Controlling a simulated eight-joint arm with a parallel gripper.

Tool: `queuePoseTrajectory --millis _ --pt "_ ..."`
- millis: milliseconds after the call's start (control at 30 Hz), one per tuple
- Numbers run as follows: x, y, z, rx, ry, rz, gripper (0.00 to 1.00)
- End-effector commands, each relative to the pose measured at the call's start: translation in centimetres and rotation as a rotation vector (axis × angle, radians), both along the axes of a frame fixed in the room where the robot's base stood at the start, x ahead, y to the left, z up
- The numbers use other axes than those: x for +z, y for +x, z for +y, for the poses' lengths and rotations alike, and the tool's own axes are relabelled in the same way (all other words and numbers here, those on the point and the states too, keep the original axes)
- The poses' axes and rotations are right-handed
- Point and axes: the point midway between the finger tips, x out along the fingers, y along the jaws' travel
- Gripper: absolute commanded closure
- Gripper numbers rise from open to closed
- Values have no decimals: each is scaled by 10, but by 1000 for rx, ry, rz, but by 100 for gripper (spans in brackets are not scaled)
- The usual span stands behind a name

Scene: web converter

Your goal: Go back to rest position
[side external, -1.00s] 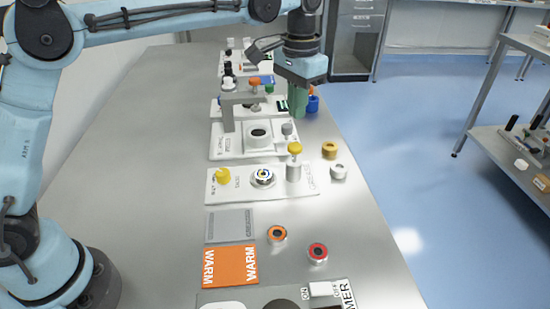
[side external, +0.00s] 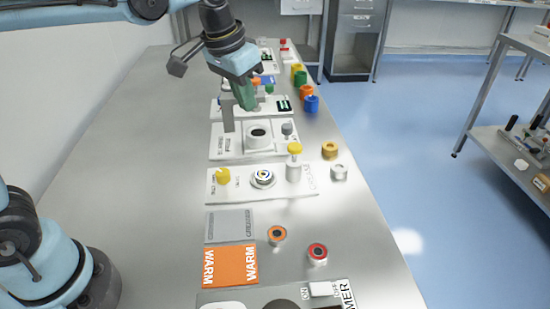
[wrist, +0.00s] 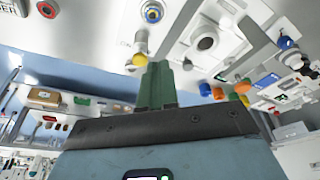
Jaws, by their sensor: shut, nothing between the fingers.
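My gripper (side external: 246,97) has green fingers and is shut with nothing between them. In the side external view it hangs tilted over the bench, above the far white panel (side external: 281,107) and behind the panel with the dark round opening (side external: 228,146). I cannot tell its exact height. In the wrist view the green fingers of my gripper (wrist: 158,84) are together at the middle, with several coloured caps and white devices beyond them.
The metal bench (side external: 140,150) is clear on the left. Blue (side external: 312,104), orange and yellow caps line its right edge. An orange WARM pad (side external: 229,266) and a grey pad (side external: 229,225) lie in front. A shelf rack (side external: 500,130) stands at right.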

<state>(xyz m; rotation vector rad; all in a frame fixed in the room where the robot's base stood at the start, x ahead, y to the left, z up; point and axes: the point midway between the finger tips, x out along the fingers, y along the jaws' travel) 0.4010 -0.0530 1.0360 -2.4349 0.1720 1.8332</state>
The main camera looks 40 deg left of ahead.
Motion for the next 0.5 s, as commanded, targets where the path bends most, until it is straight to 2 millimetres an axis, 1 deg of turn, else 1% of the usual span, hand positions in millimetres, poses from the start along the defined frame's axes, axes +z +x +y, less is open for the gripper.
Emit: queuePoseTrajectory --millis 33,167,300,500 --pt "-2 -12 7 14 -4 -27 100" --pt "-10 -38 20 45 -13 -100 100" --pt "-24 -65 33 78 -20 -180 100" --pt "-49 -96 47 120 -26 -281 100"
